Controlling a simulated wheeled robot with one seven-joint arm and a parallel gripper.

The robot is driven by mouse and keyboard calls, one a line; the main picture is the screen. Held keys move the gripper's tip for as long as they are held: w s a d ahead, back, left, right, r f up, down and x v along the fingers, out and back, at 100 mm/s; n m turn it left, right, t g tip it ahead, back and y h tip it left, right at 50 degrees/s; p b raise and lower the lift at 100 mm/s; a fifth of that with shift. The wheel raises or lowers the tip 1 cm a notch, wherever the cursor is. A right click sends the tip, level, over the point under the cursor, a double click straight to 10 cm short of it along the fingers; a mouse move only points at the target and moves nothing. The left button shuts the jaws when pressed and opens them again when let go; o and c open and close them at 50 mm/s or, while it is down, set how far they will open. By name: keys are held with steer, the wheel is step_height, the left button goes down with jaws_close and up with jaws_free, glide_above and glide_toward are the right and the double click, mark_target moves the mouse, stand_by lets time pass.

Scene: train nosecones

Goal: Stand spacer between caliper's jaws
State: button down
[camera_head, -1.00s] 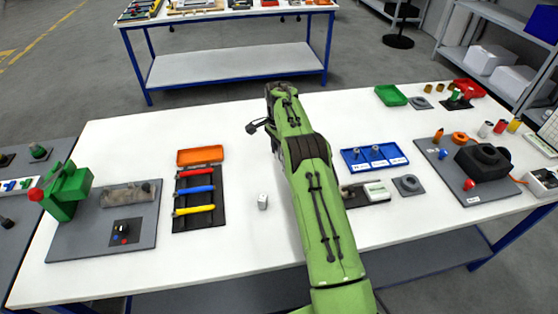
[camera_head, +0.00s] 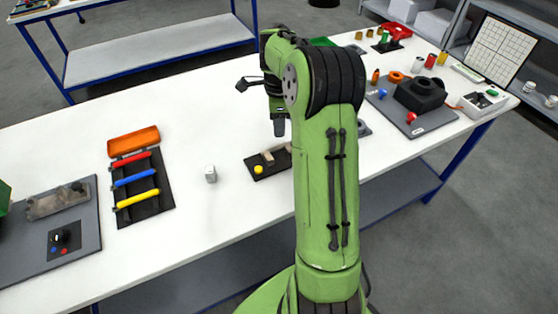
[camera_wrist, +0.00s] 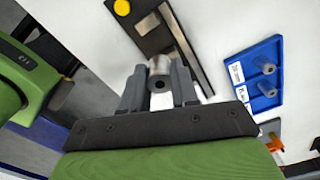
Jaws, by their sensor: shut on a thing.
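In the wrist view my gripper (camera_wrist: 159,88) is shut on a grey cylindrical spacer (camera_wrist: 159,66) with a dark hole in its end. The caliper (camera_wrist: 155,40) lies beyond the fingers, a dark base with a yellow knob (camera_wrist: 122,7) and a metal bar. The spacer overlaps the caliper in this view; I cannot tell its height above it or whether they touch. In the head view my gripper (camera_head: 279,127) points down just above and behind the caliper (camera_head: 268,170). My arm hides the caliper's right part there.
A blue tray (camera_wrist: 243,62) with two grey spacers lies right of the caliper in the wrist view. A dark fixture (camera_head: 415,95) is at right.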

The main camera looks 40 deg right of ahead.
mark_target(279, 157)
step_height(279, 157, down, 10)
steer(key=shift+r+b, duration=0.1)
steer(key=shift+b, duration=1)
steer(key=c, duration=0.9)
jaws_free()
steer(key=shift+f, duration=0.25)
steer(key=shift+o, duration=0.2)
steer(key=shift+r, duration=0.15)
